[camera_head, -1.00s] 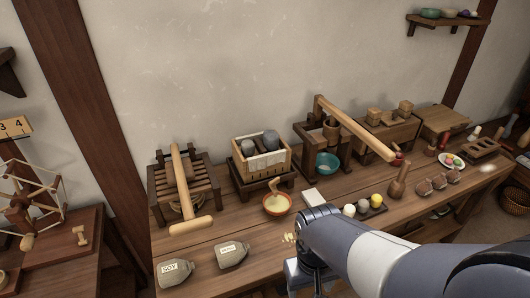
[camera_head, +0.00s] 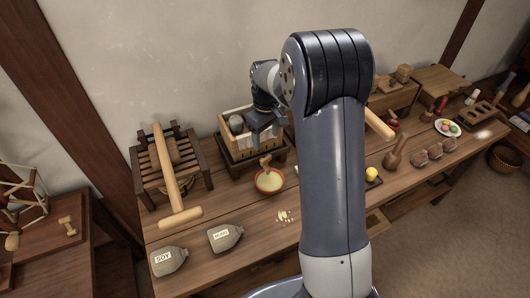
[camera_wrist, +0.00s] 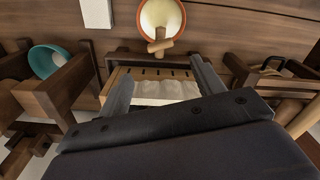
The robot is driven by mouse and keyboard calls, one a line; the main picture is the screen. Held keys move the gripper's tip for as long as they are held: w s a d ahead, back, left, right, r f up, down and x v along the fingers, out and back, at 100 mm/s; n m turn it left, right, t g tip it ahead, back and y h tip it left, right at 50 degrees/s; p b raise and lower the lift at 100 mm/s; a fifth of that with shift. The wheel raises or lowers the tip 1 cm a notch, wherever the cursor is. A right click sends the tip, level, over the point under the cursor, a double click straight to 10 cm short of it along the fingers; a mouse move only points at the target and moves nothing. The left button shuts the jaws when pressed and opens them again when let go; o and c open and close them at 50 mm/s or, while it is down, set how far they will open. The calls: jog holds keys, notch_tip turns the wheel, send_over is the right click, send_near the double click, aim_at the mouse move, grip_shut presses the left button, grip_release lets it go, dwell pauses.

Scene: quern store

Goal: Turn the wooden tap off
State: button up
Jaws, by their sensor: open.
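The wooden tap (camera_head: 265,160) is a small light-brown piece at the front of the slatted wooden box (camera_head: 231,146), above an orange-rimmed bowl (camera_head: 257,187) of pale yellow contents. In the wrist view the tap (camera_wrist: 160,46) shows a short stem and a crosspiece, overlapping the bowl's rim. My gripper (camera_wrist: 163,85) is open and empty there, its fingers spread over the box, with the tap just beyond the fingertips and apart from them. In the head view my gripper (camera_head: 264,134) hangs over the box's right side, partly hidden; whether it touches the box cannot be told.
A slatted press with a long wooden beam (camera_head: 166,170) stands left of the box. Two grey bottles, one labelled SOY (camera_head: 169,262), lie at the front left. A teal bowl (camera_wrist: 45,60) sits in a wooden stand at the wrist view's left. My arm hides the bench's middle.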

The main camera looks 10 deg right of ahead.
aim_at(266, 158)
notch_tip(266, 158, down, 10)
jog(key=shift+r+p, duration=0.2)
jog(key=shift+p, duration=0.15)
jog(key=c, duration=1)
jog(key=shift+f+m+b, duration=0.1)
jog(key=shift+m+b, duration=0.4)
jog(key=shift+m, duration=0.3)
jog(key=m+b, duration=0.1)
jog(key=m, duration=0.1)
jog(key=shift+m, duration=0.3)
jog(key=o, duration=1)
